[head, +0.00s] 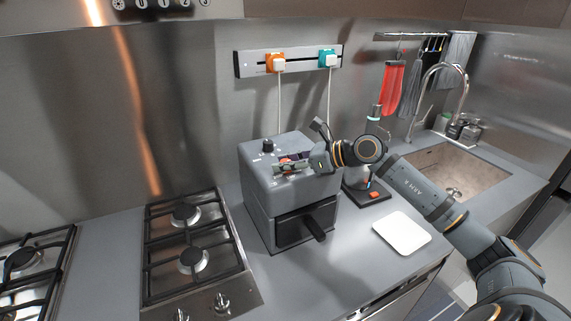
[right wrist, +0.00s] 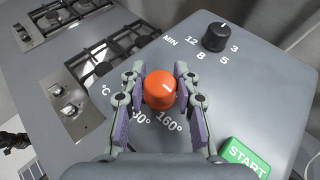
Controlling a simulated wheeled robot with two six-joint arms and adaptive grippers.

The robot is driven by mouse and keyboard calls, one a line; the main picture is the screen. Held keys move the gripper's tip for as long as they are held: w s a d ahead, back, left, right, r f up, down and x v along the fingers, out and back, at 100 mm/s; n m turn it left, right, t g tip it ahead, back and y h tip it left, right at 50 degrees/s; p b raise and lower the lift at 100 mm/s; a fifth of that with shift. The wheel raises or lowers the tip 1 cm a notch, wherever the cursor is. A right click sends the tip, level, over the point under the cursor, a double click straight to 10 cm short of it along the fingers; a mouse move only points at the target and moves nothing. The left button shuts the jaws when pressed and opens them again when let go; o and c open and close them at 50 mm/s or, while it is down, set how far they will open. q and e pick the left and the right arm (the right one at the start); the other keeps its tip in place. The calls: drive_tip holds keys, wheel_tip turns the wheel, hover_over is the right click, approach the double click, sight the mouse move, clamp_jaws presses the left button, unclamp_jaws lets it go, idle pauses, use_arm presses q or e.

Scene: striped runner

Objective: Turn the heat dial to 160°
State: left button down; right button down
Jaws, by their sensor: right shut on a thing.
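A grey air fryer (head: 262,190) with a dark drawer handle stands on the counter. In the right wrist view its orange heat dial (right wrist: 159,92) sits between the fingers of my right gripper (right wrist: 160,100), which is shut on it. The dial has a short white mark on its top. The printed "160°" (right wrist: 169,120) shows just below the dial, with another number partly hidden by a finger.
A black minute knob (right wrist: 215,37) and a green START button (right wrist: 244,158) share the fryer's top. A gas hob (head: 190,250) is to the left. A coffee maker (head: 368,190), a white board (head: 401,232) and a sink (head: 455,170) are to the right.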

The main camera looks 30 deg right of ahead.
drive_tip(key=m+t+h+b, duration=0.2)
drive_tip(key=m+h+b, duration=0.1)
drive_tip(key=shift+f, duration=0.15)
drive_tip(key=shift+m+t+h, duration=0.3)
drive_tip(key=shift+m+h, duration=0.4)
drive_tip(key=shift+r+m+h, duration=0.2)
drive_tip(key=shift+m+h, duration=0.3)
drive_tip(key=shift+h, duration=0.1)
drive_tip(key=c, duration=1)
unclamp_jaws()
drive_tip(key=shift+d, duration=0.1)
